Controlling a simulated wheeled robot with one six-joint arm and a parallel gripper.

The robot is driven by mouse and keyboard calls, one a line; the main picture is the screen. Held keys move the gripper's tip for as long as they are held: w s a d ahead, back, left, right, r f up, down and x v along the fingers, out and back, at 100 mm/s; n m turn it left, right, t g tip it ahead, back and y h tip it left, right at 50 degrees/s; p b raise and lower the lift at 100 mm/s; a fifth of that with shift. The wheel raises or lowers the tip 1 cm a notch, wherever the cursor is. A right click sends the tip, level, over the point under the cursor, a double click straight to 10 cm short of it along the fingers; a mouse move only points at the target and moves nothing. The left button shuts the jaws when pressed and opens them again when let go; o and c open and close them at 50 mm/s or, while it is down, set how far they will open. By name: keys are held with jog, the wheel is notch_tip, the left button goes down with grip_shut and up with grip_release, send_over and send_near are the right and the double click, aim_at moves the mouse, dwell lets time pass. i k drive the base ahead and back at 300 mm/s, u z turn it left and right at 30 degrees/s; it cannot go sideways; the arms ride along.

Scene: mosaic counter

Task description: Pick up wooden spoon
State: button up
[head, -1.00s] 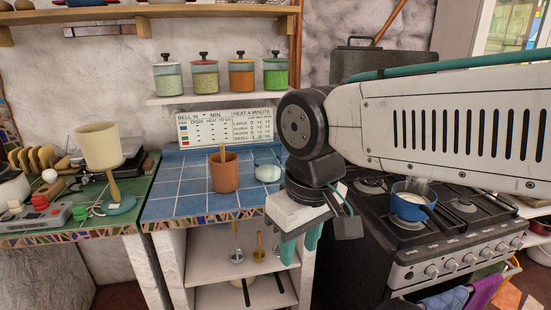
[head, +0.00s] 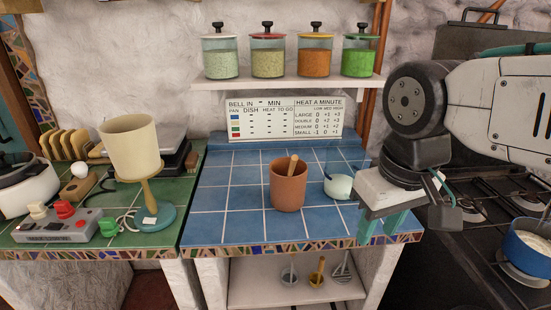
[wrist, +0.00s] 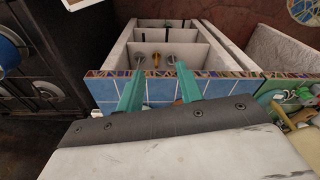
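A wooden spoon (head: 292,165) stands in a terracotta pot (head: 288,189) on the blue-tiled counter (head: 225,207), with only its upper handle showing above the rim. My gripper (head: 381,229) is at the counter's right front corner, to the right of the pot and apart from it. Its two green fingers are spread with nothing between them. In the wrist view my gripper (wrist: 158,88) also shows open and empty over the counter's front edge.
A glass with white contents (head: 339,184) stands between the pot and my gripper. A stove with a blue pan (head: 527,250) is at the right. A lamp (head: 147,186) stands on the green counter at left. Jars (head: 267,55) line a shelf above. Blue tiles left of the pot are clear.

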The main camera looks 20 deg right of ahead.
aim_at(294, 157)
jog(key=i, duration=0.25)
jog(key=k, duration=0.5)
jog(key=z, duration=2.25)
jog(key=k, duration=1.15)
jog(key=u, duration=1.25)
jog(key=i, duration=1)
